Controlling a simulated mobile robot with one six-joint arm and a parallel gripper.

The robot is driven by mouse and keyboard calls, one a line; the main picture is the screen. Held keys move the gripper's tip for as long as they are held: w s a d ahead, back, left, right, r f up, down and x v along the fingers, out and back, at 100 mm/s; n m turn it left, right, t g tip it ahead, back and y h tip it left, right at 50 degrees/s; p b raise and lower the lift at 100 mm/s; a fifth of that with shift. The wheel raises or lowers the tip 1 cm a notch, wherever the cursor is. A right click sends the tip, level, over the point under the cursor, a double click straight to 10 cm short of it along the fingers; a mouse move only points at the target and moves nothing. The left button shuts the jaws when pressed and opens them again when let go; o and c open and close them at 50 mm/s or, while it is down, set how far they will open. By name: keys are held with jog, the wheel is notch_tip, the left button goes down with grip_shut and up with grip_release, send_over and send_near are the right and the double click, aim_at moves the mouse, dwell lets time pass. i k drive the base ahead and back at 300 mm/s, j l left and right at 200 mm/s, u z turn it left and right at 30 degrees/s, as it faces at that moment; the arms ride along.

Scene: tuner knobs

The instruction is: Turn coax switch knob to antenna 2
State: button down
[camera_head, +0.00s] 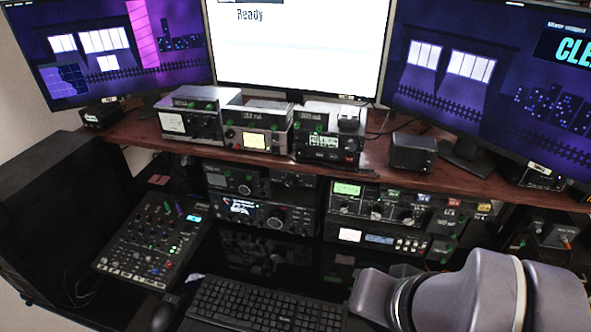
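I cannot make out which knob is the coax switch knob, as the labels are too small to read. A radio unit (350,205) on the right of the shelf under the desk has a green display and a row of round knobs (377,211). Small coloured labels (424,197) sit on the panel to its right. My grey arm (465,295) fills the lower right corner and hides part of the gear behind it. My gripper is not in view.
A keyboard (262,306) lies in front, with a mouse (163,318) to its left. A mixer (152,240) stands further left. Several radios (262,130) and a black box (412,151) stand on the brown upper shelf (450,178), below three monitors (297,45).

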aim_at(291, 183)
jog(key=i+j+z, duration=0.1)
jog(key=j+z, duration=0.15)
jog(key=j, duration=0.95)
jog(key=j+z, duration=0.3)
jog(key=j, duration=0.9)
